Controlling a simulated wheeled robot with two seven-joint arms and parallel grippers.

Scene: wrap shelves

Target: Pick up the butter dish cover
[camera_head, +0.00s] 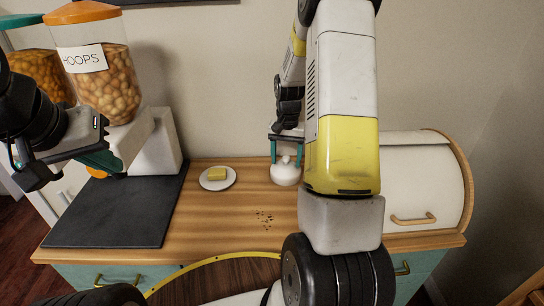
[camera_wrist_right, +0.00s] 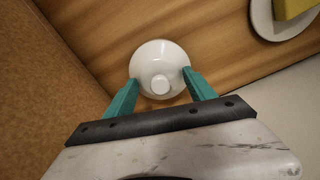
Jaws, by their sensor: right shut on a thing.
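The butter dish cover (camera_head: 285,174) is a small white dome with a round knob, right of the butter dish over the wooden counter. It also shows in the right wrist view (camera_wrist_right: 150,52). My right gripper (camera_head: 286,152) is shut on it from above, with one teal finger on each side. I cannot tell whether the cover touches the counter. The butter dish (camera_head: 206,185) is a white plate with a yellow block of butter (camera_head: 217,174), uncovered. My left gripper (camera_head: 62,160) hangs at the far left, away from the cover; its jaw opening is unclear.
A dark slab (camera_head: 115,212) lies on the left of the counter. Food dispensers (camera_head: 105,85) stand behind it. A white bread box (camera_head: 415,185) with a wooden handle stands at the right. Dark crumbs (camera_head: 264,217) lie mid-counter. The front middle of the counter is mostly clear.

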